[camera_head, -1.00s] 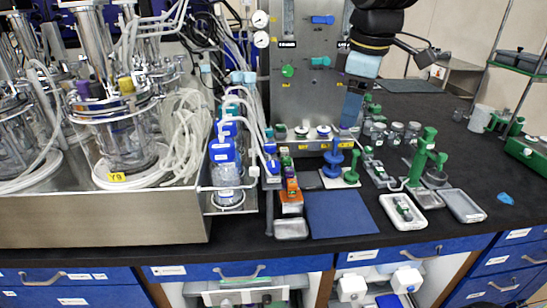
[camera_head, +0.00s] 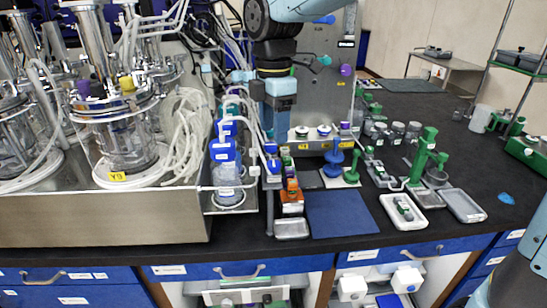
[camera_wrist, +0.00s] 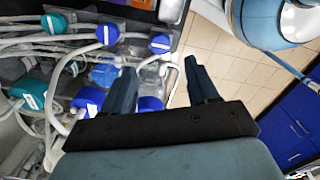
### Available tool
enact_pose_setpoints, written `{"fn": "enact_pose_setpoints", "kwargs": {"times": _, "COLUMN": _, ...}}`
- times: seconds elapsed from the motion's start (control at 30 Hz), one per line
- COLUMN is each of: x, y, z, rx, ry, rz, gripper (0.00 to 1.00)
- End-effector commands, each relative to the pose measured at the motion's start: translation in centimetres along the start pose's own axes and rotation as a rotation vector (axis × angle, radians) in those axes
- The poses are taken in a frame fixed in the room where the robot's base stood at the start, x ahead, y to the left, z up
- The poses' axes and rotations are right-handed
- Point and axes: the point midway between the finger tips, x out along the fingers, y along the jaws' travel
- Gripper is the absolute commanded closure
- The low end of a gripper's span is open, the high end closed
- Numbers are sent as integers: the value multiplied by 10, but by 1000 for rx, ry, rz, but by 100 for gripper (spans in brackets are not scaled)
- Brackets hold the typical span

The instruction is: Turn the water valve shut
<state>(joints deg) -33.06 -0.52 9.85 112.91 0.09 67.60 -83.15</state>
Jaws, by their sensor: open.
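On the steel panel (camera_head: 322,90) in the head view, a blue handle (camera_head: 324,19), a teal-green handle (camera_head: 322,60) and a purple knob (camera_head: 346,69) show beside my arm. Their labels are too small to read, so I cannot tell which is the water valve. My arm hides the panel's left part. My gripper (camera_head: 278,128) hangs pointing down in front of the panel's lower left, above the tubing and bottles. In the wrist view my gripper (camera_wrist: 160,65) is open, with blue-capped tubing beyond and below the fingers and nothing clearly held.
Glass bioreactor vessels (camera_head: 120,130) with coiled hoses stand left in a steel tray (camera_head: 100,220). Blue-capped bottles (camera_head: 225,150) stand close to the gripper. A blue mat (camera_head: 340,214), white tray (camera_head: 403,213) and green stand (camera_head: 424,155) occupy the bench. The front right bench is clearer.

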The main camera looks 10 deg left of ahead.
Motion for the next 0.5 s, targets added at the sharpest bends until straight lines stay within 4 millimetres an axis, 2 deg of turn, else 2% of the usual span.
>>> {"fn": "enact_pose_setpoints", "kwargs": {"times": 0.1, "x": 23, "y": -1, "z": 0, "rx": 1, "ry": 0, "rz": -5, "gripper": 41}}
{"fn": "enact_pose_setpoints", "kwargs": {"times": 0.3, "x": 55, "y": 0, "z": 0, "rx": 1, "ry": 0, "rz": -3, "gripper": 41}}
{"fn": "enact_pose_setpoints", "kwargs": {"times": 0.5, "x": 76, "y": 0, "z": 0, "rx": 1, "ry": 0, "rz": -1, "gripper": 41}}
